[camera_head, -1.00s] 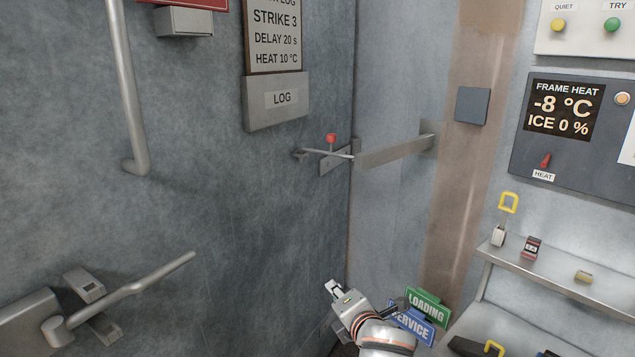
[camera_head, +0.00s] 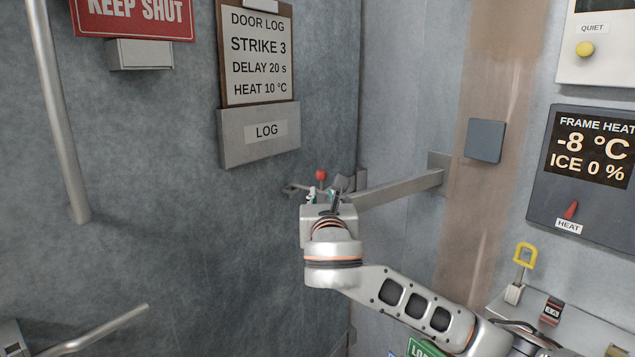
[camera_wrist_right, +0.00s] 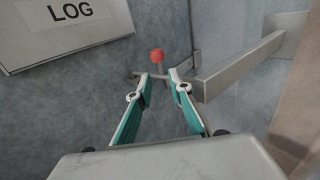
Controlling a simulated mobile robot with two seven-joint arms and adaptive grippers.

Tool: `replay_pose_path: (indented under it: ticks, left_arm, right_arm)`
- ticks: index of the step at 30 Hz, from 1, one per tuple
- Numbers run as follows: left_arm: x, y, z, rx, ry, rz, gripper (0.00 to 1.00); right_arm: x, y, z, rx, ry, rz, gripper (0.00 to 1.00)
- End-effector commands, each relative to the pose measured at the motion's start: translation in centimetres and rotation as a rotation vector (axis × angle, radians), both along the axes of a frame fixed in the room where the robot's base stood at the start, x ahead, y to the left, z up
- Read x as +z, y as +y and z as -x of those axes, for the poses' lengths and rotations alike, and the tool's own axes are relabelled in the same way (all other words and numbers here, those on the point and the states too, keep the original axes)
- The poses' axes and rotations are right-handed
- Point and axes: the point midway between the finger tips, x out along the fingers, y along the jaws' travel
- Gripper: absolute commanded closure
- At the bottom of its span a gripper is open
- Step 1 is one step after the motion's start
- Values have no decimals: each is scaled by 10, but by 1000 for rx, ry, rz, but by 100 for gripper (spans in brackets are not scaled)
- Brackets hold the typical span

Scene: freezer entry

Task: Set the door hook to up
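The door hook is a grey metal piece with a red knob (camera_head: 321,174) at the door's edge, below the log box. In the right wrist view the red knob (camera_wrist_right: 157,55) stands just beyond and between my fingertips. My right gripper (camera_head: 325,194) is raised in front of the hook and hides much of it in the head view. The right wrist view shows my right gripper (camera_wrist_right: 160,80) open, its two teal-padded fingers apart with nothing between them. Whether a fingertip touches the hook cannot be told. My left gripper is not in view.
A metal bar (camera_head: 400,189) runs from the hook area to the wall bracket on the right. The log box (camera_head: 259,134) is on the door above left. A door lever (camera_head: 105,329) is at lower left. A shelf with small items (camera_head: 552,311) is at lower right.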

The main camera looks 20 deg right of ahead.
Motion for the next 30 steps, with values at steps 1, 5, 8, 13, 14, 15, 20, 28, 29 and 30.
replay_pose_path:
  ticks: [1, 5, 8, 13, 14, 15, 20, 28, 29, 30]
  left_arm:
    - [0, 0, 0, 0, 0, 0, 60]
    - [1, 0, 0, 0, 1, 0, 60]
    - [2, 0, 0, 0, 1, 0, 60]
    - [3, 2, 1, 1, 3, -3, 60]
    - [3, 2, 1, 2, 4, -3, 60]
    - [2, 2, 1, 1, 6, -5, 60]
    - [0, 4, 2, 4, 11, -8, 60]
    - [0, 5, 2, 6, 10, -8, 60]
    - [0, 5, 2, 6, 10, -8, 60]
    - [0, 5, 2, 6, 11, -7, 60]
  right_arm:
    - [1, -1, -2, -3, -1, 6, 80]
    - [2, -5, -14, -5, -1, 8, 80]
    - [2, -9, -29, -7, -1, 7, 80]
    - [2, -15, -54, -5, -1, 4, 80]
    - [2, -16, -58, -6, -1, 5, 80]
    - [2, -16, -62, -4, -1, 4, 80]
    - [1, -19, -73, -3, -1, 4, 80]
    - [1, -19, -75, -2, -1, 2, 80]
    - [1, -19, -75, -2, 0, 2, 80]
    - [1, -19, -75, -2, 0, 2, 88]
